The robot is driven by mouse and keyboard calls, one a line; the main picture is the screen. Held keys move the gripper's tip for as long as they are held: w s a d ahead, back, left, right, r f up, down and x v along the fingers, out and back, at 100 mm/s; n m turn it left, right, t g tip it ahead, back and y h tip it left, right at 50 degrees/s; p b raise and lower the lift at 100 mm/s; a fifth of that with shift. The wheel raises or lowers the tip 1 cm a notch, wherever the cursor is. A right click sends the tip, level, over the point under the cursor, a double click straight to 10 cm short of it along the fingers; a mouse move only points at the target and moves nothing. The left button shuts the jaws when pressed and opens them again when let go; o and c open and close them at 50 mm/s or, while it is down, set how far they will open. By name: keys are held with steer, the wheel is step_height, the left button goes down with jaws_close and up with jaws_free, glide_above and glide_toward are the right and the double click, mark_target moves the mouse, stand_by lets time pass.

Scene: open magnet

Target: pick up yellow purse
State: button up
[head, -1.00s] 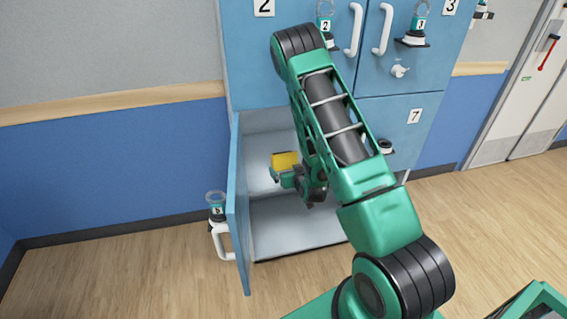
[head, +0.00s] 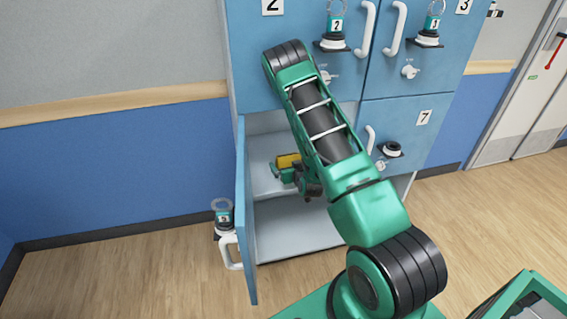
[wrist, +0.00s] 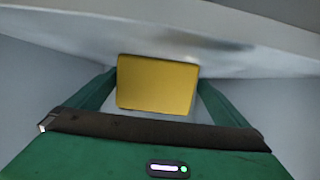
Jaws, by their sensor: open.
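The yellow purse (head: 288,160) is inside the open cabinet compartment, partly hidden by my arm in the head view. In the wrist view the purse (wrist: 156,84) is a flat yellow rectangle between my two green fingers. My gripper (head: 284,175) reaches into the compartment at the purse. In the wrist view my gripper (wrist: 152,92) is open, with a finger on each side of the purse. The right finger is very close to the purse's edge; I cannot tell if it touches.
The blue cabinet (head: 405,135) has closed numbered doors with white handles above and to the right. The open door (head: 246,215) swings out on the left of the compartment. A shelf (head: 265,178) divides the compartment. Wooden floor lies clear at left.

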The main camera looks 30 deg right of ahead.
steer(key=shift+w+d+f, duration=0.35)
steer(key=shift+w+d, duration=0.15)
steer(key=shift+w, duration=0.1)
steer(key=shift+a, duration=0.1)
steer(key=shift+a+r, duration=0.1)
steer(key=c, duration=1)
